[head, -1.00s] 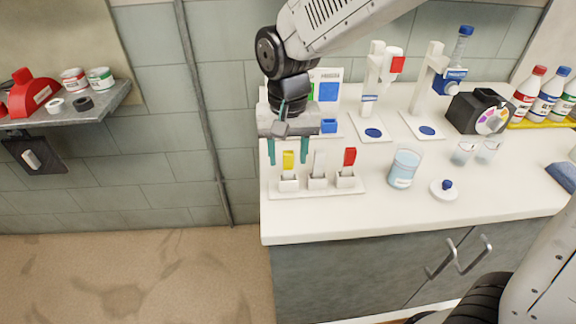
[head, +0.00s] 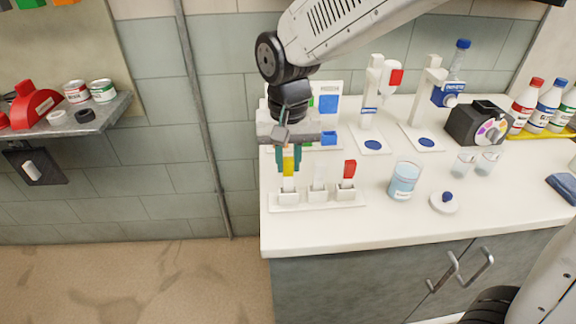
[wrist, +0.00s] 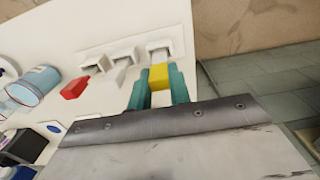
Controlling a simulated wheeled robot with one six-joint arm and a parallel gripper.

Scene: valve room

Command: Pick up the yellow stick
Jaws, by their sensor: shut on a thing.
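The yellow stick (head: 288,165) stands upright at the left slot of a white rack (head: 330,204) on the counter, with a pale lower part below its yellow top. My gripper (head: 289,163) is shut on its yellow top from above. In the wrist view the yellow top (wrist: 159,77) sits between the two teal fingers (wrist: 158,90). Its pale lower part still shows at the rack's slot; I cannot tell how deep it sits. A white stick (head: 319,175) and a red-topped stick (head: 349,170) stand in the other slots.
A beaker of blue liquid (head: 404,180) and a white lid with a blue knob (head: 445,201) stand right of the rack. White dispenser stands (head: 371,110) are behind. The counter's front edge (head: 400,238) is close; a wall shelf (head: 80,120) is at left.

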